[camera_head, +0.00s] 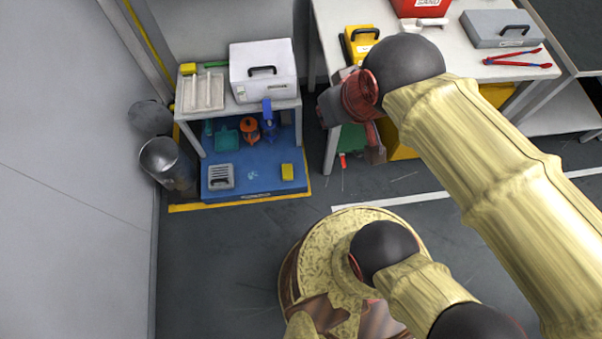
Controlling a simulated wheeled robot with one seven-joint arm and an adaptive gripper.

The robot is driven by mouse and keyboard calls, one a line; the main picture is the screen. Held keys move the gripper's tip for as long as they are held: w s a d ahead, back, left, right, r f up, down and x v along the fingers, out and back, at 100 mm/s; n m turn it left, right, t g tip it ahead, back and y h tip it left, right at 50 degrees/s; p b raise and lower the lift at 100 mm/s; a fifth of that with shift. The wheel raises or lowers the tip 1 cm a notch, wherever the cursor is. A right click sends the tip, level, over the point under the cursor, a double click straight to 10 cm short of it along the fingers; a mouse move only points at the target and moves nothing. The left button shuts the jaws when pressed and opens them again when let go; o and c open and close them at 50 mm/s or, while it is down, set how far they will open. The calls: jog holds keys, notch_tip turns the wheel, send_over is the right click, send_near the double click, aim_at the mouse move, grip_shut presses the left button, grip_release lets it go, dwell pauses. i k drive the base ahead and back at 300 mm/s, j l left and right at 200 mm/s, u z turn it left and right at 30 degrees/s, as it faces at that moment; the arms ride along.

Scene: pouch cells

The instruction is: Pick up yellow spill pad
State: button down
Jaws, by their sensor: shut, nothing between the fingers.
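A small yellow block (287,171) lies at the right of the blue lower deck of the small stand. A second small yellow block (188,69) sits at the back left corner of the stand's upper shelf. Either could be the spill pad; I cannot tell which from their looks. My gripper (376,154) hangs beside the work table's near left leg, right of the stand and apart from both blocks. It looks shut and empty, partly hidden by my own arm.
The stand's upper shelf (205,115) holds a white case (263,70) and a pale tray. Its blue deck (240,188) also bears a grey slotted item (220,176), bottles and a teal dustpan. A metal bin (167,163) stands left, against the wall. The floor before the stand is clear.

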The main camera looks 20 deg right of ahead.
aim_at(287, 168)
jog(key=k+l, duration=0.2)
jog(key=k, duration=0.25)
jog(key=k+l, duration=0.2)
jog(key=k, duration=0.25)
